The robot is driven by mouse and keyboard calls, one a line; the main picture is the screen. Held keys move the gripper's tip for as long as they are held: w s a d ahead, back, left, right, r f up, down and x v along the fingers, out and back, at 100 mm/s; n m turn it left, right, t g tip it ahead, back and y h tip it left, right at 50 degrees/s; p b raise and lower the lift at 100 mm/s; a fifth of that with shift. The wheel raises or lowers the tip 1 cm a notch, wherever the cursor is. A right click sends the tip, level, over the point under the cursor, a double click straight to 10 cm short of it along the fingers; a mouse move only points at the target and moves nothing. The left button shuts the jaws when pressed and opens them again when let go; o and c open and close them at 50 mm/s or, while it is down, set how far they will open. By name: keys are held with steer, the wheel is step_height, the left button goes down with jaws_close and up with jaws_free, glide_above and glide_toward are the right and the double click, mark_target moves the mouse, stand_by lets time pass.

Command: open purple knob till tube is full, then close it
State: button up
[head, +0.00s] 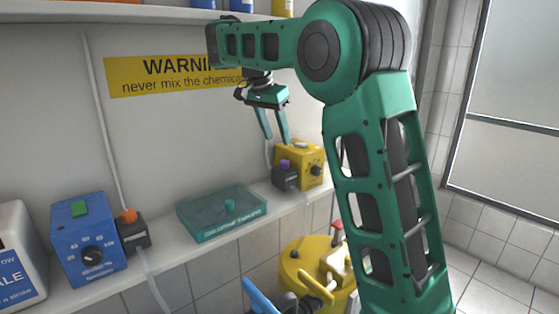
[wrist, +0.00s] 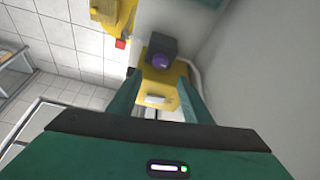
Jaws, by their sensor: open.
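The purple knob (head: 285,163) sits on top of a dark valve block (head: 285,180) at the front left of a yellow box (head: 310,167) on the shelf. In the wrist view the purple knob (wrist: 162,61) shows beyond my fingertips, on its dark block. My gripper (head: 275,142) is open and empty, pointing down just above and behind the knob, apart from it. In the wrist view my gripper (wrist: 160,85) has its two green fingers spread, with the yellow box between and below them.
A teal case (head: 222,213) lies on the shelf left of the yellow box. Further left stand a blue box (head: 88,240) and a dark valve with an orange knob (head: 128,215). A yellow drum (head: 318,262) stands below the shelf. A wall rises close behind.

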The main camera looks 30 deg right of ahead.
mark_target(285, 161)
steer(key=x, duration=0.9)
steer(key=shift+d+f, duration=0.1)
steer(key=shift+f, duration=0.2)
steer(key=shift+c, duration=0.4)
